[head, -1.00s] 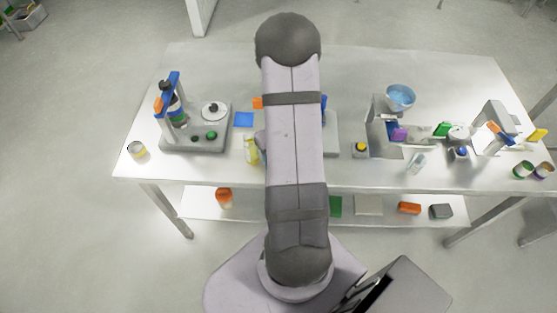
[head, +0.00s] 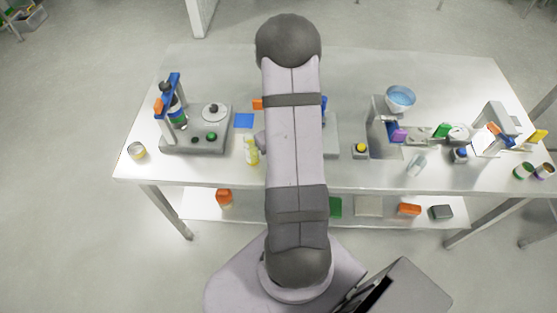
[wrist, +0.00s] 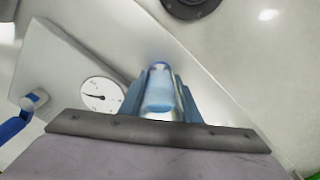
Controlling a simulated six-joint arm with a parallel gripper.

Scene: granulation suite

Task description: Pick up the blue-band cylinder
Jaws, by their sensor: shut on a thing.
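In the wrist view, my gripper (wrist: 161,82) is shut on a pale, shiny cylinder with blue on it (wrist: 159,102), taken as the blue-band cylinder. The blue fingers lie on both sides of it and cover its flanks. Its lower part is hidden behind the dark gripper edge. In the head view my arm hides the gripper and the held cylinder.
A metal panel with a round dial (wrist: 102,95) is close left in the wrist view.

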